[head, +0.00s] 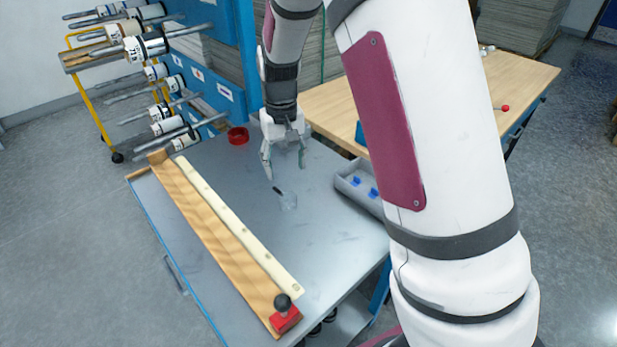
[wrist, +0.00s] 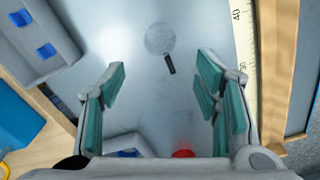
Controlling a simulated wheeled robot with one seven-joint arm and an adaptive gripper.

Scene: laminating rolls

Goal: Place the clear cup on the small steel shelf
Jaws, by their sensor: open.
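The clear cup (head: 289,202) stands on the grey bench top, see-through and faint, with a dark handle-like strip at its side. In the wrist view the clear cup (wrist: 158,38) shows as a pale round outline beyond my fingertips, the dark strip pointing toward my gripper. My gripper (head: 285,169) is open and empty above the bench, short of the cup and apart from it; its two green-padded fingers also show in the wrist view (wrist: 159,72). A grey lower shelf (head: 346,316) shows partly under the bench; I cannot tell whether it is the small steel shelf.
A wooden board with a pale ruler (head: 235,222) and a red block with a black knob (head: 285,316) lies left of the cup. A grey bin (head: 350,186) with blue pieces stands right. A roll rack (head: 150,75) stands back left.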

